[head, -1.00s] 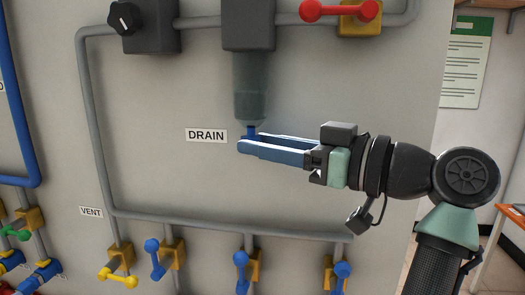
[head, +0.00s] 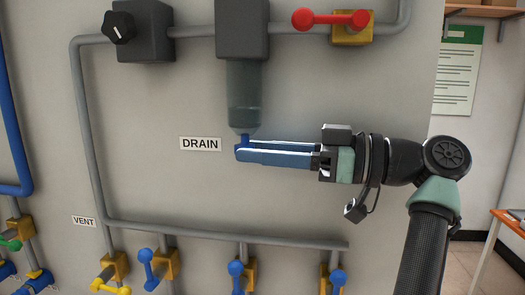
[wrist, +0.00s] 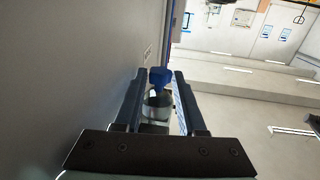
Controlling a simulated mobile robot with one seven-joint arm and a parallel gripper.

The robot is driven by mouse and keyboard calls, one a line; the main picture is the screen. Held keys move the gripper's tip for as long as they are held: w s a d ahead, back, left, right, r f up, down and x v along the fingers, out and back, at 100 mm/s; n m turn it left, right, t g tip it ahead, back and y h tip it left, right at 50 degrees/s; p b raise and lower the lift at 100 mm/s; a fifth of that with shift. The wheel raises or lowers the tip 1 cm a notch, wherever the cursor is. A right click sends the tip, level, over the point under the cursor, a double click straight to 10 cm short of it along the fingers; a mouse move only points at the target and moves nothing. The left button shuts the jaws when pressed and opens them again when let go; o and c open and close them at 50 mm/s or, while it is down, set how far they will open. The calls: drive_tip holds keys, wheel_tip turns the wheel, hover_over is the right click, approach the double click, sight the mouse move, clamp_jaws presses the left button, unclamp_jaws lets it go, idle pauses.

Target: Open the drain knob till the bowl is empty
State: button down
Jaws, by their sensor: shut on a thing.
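The translucent grey-green bowl (head: 244,88) hangs under a dark grey housing (head: 242,28) on the panel. How much liquid it holds is hard to tell. The small blue drain knob (head: 243,138) is at the bowl's bottom, to the right of the DRAIN label (head: 200,144). My gripper (head: 242,151) reaches in from the right, with its blue fingers shut on the knob and partly hiding it. In the wrist view, the blue knob (wrist: 160,75) lies between the fingertips, with the bowl (wrist: 157,103) between the fingers.
A grey pipe (head: 86,140) loops around the bowl on the panel. A red-handled valve (head: 330,19) is at the upper right and a black knob (head: 119,27) at the upper left. Several blue-handled valves (head: 236,270) line the bottom. The panel around my fingers is clear.

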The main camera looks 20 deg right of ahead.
drive_tip(key=c, duration=0.5)
unclamp_jaws()
drive_tip(key=shift+s+a, duration=0.1)
drive_tip(key=shift+s, duration=0.05)
drive_tip(key=shift+r, duration=0.1)
